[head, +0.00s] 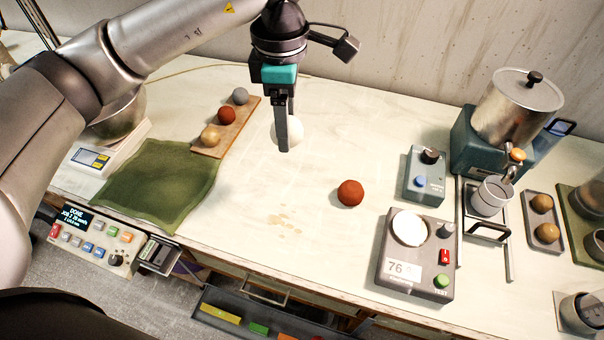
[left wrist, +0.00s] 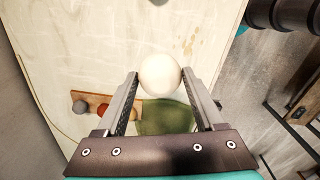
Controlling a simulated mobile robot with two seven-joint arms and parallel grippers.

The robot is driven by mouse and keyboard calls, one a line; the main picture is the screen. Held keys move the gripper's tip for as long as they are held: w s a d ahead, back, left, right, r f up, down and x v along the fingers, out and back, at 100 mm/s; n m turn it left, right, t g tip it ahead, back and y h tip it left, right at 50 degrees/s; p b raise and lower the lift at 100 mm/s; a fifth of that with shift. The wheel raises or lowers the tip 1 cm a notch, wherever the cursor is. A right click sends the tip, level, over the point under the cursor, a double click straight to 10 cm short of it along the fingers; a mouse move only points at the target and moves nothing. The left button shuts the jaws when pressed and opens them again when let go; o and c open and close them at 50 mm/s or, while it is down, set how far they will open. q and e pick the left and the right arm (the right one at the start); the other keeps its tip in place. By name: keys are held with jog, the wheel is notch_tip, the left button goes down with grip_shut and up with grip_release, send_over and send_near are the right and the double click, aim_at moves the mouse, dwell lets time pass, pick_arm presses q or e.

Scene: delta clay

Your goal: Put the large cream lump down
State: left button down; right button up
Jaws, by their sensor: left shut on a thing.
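The large cream lump (head: 291,133) is a smooth pale ball, partly hidden behind my left gripper's finger in the head view. My left gripper (head: 284,148) points down over the middle of the table and is shut on the lump. In the left wrist view the lump (left wrist: 160,74) sits between the two fingertips of the left gripper (left wrist: 160,80). I cannot tell how far the lump is above the tabletop. My right gripper is not in view.
A red-brown ball (head: 350,193) lies on the table (head: 270,225) to the right. A wooden board (head: 243,118) with three balls and a green cloth (head: 160,188) are at left. A grey device (head: 416,262) stands at right. The table's middle is mostly clear.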

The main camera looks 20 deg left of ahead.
pick_arm(q)
jog(key=n, duration=0.2)
jog(key=w+r+n, duration=0.1)
jog(key=n, duration=0.1)
jog(key=shift+w+d+r+p, duration=0.1)
jog(key=shift+d+p, duration=0.1)
jog(key=shift+p, duration=0.1)
jog(key=n, duration=0.2)
jog(key=w+r+n, duration=0.1)
jog(key=n, duration=0.1)
jog(key=n+p, duration=0.1)
jog(key=n, duration=0.1)
jog(key=shift+w+d+r, duration=0.15)
jog(key=shift+d, duration=0.05)
jog(key=f+n, duration=0.3)
jog(key=f, duration=0.1)
jog(key=w+f+n, duration=0.1)
jog(key=f+n, duration=0.2)
jog(key=f, duration=0.2)
jog(key=f+n, duration=0.3)
jog(key=f, duration=0.2)
jog(key=shift+w+d+f+n+p, duration=0.25)
jog(key=shift+w+d+n+p, duration=0.05)
jog(key=shift+w+n+p, duration=0.1)
jog(key=shift+f, duration=2)
